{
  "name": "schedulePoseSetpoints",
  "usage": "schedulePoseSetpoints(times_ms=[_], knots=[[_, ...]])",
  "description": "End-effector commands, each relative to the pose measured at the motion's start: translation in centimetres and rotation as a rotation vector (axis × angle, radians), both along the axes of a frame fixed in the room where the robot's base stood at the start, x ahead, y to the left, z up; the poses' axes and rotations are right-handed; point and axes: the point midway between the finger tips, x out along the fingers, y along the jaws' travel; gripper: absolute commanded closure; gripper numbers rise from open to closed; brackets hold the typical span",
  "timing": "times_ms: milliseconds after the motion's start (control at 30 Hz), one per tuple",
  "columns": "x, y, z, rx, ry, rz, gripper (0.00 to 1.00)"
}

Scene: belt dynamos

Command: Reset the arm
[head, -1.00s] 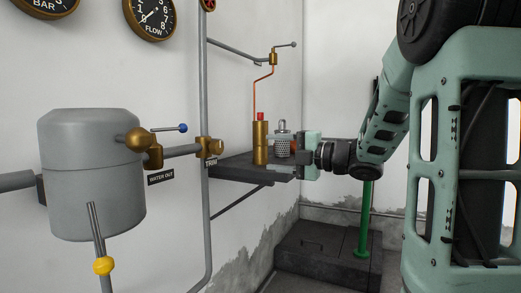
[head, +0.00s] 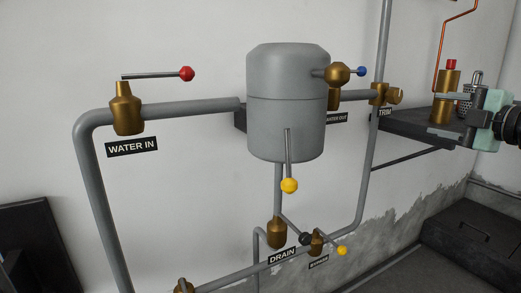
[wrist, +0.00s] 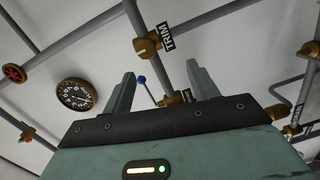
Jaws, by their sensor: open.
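My gripper (head: 452,97) is at the right edge of the head view, by the shelf, with its fingers pointing left. A finger overlaps the brass cylinder with the red top (head: 446,112) in the picture; I cannot tell whether they touch. In the wrist view my gripper (wrist: 163,80) has its two fingers wide apart with nothing held between them. Beyond the fingers are the brass TRIM valve (wrist: 147,45) and the blue-knobbed lever (wrist: 142,79). Most of my arm is outside the head view.
A grey tank (head: 286,95) hangs on the wall with a yellow-knobbed lever (head: 289,185). The red-knobbed WATER IN valve (head: 127,113) is at left. DRAIN (head: 277,232) and bypass (head: 317,242) valves sit low. A dark shelf (head: 410,124) juts out beside my gripper.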

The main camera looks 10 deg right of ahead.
Motion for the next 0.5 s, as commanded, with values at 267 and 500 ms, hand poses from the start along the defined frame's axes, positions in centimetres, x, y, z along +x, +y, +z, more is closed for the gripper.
schedulePoseSetpoints(times_ms=[267,500], knots=[[3.1,13.2,-8.4,0.369,0.437,-0.194,0.41],[-5.5,24.7,-17.2,0.529,0.946,-0.402,0.41]])
